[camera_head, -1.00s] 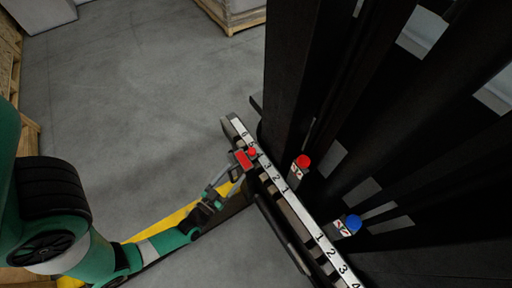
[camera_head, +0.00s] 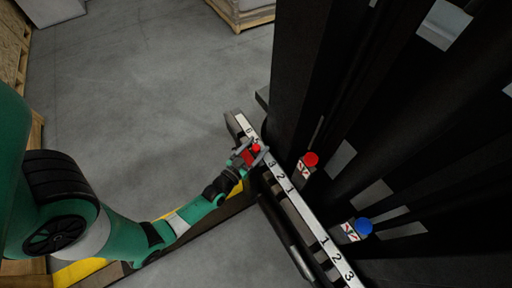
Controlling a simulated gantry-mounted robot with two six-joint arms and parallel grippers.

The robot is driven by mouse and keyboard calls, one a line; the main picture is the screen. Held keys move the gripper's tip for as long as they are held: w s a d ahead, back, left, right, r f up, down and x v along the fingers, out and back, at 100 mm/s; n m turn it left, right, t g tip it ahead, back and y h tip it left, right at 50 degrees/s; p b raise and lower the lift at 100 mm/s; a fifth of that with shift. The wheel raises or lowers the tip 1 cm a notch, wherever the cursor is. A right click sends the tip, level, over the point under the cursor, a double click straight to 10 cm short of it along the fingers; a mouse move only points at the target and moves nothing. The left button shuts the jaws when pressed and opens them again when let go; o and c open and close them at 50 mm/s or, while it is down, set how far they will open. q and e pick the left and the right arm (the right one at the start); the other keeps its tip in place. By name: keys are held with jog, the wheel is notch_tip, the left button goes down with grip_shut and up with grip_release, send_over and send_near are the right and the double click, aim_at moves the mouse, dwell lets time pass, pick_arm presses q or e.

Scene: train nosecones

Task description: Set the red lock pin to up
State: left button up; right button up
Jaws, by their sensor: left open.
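The red lock pin (camera_head: 256,148) shows as a small red knob on the numbered rail (camera_head: 290,195), between the rail's higher numbers and the 3. A red block sits just left of the knob, partly hidden by my gripper. My left gripper (camera_head: 254,157) is open, with its fingers around or right beside the red pin; I cannot tell whether they touch it. The pin's height is hard to judge from above. My right gripper is not in view.
A red knob (camera_head: 311,159) and a blue knob (camera_head: 364,226) stand on the dark mast (camera_head: 330,90) to the right. A wooden pallet (camera_head: 240,14) lies at the back.

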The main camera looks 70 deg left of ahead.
pick_arm(q)
grip_shut()
dwell(1.3)
